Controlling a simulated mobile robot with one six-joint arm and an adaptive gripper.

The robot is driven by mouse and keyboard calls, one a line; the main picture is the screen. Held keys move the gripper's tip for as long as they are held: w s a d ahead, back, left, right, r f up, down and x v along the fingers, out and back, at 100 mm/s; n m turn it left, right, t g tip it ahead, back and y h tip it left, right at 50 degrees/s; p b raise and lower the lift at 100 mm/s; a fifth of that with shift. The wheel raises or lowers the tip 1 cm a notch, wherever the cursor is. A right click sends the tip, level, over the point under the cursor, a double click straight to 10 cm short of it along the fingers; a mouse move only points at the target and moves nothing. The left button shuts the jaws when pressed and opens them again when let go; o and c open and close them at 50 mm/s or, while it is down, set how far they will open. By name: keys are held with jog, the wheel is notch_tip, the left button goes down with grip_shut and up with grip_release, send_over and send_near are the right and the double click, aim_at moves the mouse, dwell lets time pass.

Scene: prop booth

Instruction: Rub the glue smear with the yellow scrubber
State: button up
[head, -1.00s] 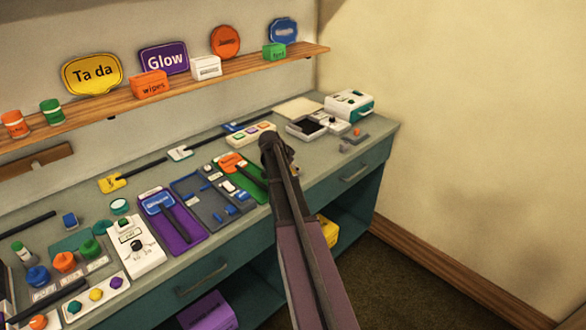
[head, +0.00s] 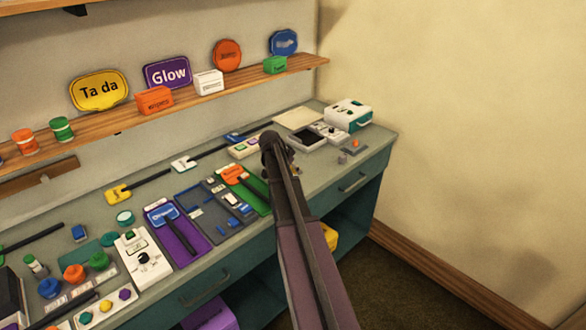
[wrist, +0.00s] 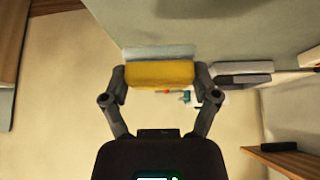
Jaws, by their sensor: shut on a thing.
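My gripper (wrist: 160,90) is shut on the yellow scrubber (wrist: 160,74) in the wrist view. The scrubber is a yellow block with a pale grey-blue layer along its far side, held across between the two fingers. In the head view my arm reaches over the counter, and its dark end hides the gripper and scrubber. I cannot make out the glue smear in either view. Whether the scrubber touches any surface cannot be told.
The grey counter (head: 312,183) holds a purple tray (head: 186,250), a green tray (head: 257,198), a white device (head: 142,258) and a white-and-teal case (head: 348,114). A wooden shelf (head: 300,66) with signs and boxes runs above. A yellow item (head: 330,236) sits below the counter.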

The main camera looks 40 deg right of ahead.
jog(key=shift+r, duration=0.1)
dwell(0.3)
jog(key=shift+r+p, duration=1.45)
jog(key=shift+p, duration=0.05)
